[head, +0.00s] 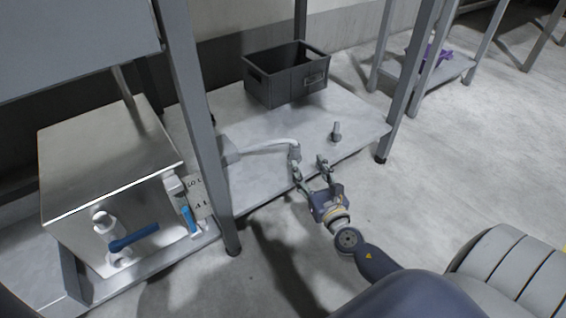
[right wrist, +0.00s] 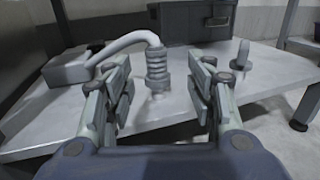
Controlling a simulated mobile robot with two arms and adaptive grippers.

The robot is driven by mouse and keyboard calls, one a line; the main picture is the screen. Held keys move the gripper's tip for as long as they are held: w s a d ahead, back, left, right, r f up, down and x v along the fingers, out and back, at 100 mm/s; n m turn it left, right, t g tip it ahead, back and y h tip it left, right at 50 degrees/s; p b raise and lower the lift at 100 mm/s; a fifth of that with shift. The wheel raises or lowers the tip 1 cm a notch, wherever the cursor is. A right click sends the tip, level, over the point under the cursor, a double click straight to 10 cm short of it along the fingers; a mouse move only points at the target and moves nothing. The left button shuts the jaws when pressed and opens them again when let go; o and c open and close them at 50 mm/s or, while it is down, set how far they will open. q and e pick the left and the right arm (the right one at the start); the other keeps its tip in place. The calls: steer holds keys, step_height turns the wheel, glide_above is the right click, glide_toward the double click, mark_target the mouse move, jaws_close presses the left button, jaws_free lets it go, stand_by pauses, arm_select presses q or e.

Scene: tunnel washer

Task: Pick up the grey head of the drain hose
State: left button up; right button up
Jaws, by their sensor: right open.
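The grey head (head: 294,152) of the drain hose stands upright on the low metal shelf, near its front edge. The pale hose (head: 262,147) arches from the head leftward to a small grey box. My right gripper (head: 309,166) is open and empty at the shelf's front edge, with its left finger close to the head in the head view. In the right wrist view the ribbed head (right wrist: 157,66) appears in the gap between the open fingers (right wrist: 163,78); whether it is within their reach is unclear. My left gripper is out of view.
The low shelf (head: 262,178) also holds a dark crate (head: 285,88) at the back and a small grey upright fitting (head: 336,132) to the right. A table leg (head: 205,130) stands left of the hose. A metal box with blue-handled valves (head: 110,175) is further left.

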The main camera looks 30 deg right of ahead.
mark_target(297, 151)
steer(key=x, duration=0.4)
steer(key=shift+w, duration=0.3)
steer(key=shift+a+b+x, duration=0.2)
steer(key=shift+b+x, duration=0.55)
steer(key=shift+x, duration=1.8)
steer(key=shift+r, duration=0.15)
jaws_close()
